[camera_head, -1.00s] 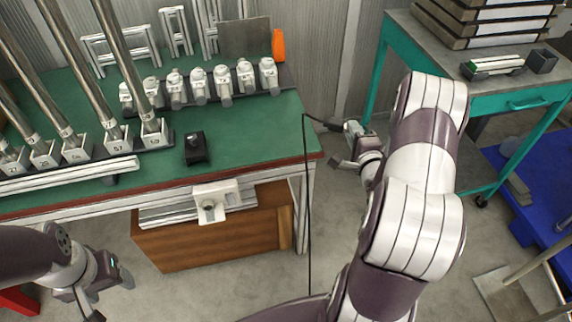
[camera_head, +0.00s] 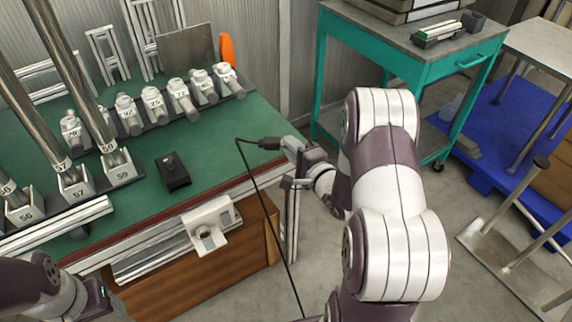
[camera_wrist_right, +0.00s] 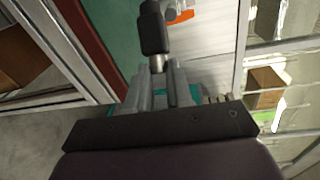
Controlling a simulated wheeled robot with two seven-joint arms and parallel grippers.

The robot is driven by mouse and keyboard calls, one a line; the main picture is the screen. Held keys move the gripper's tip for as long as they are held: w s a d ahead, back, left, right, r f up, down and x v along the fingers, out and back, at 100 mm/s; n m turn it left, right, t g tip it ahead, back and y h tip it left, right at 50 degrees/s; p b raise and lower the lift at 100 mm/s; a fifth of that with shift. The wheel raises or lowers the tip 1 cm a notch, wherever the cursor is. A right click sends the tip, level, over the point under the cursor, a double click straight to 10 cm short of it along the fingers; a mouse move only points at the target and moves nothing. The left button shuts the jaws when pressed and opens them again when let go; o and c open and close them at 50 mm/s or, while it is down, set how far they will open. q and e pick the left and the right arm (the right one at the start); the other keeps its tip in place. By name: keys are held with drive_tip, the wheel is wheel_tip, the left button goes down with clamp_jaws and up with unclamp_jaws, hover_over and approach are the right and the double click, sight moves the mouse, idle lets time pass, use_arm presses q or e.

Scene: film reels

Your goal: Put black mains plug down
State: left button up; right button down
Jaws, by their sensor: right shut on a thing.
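The black mains plug (camera_head: 268,143) is held in my right gripper (camera_head: 287,145), its black cable hanging down in front of the bench. The plug is close to the right edge of the green bench top (camera_head: 215,150) in the head view; its height above it is hard to tell. In the right wrist view the plug (camera_wrist_right: 154,32) sticks out beyond the shut fingers (camera_wrist_right: 160,80). My left gripper (camera_head: 95,298) is at the lower left, partly cut off by the frame, and its fingers are not clear.
A small black block (camera_head: 172,171) lies on the bench. Behind it stands a row of numbered white fittings (camera_head: 153,104); metal posts in numbered bases (camera_head: 74,187) stand to the left. A teal side table (camera_head: 425,75) is at the back. Bare green bench lies right of the block.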

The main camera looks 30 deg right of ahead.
drive_tip(key=f, duration=0.1)
drive_tip(key=f+b, duration=0.1)
drive_tip(key=f, duration=0.3)
drive_tip(key=shift+w+a, duration=0.35)
drive_tip(key=shift+w, duration=0.05)
drive_tip(key=shift+r, duration=0.15)
drive_tip(key=c, duration=1)
unclamp_jaws()
drive_tip(key=shift+b, duration=0.3)
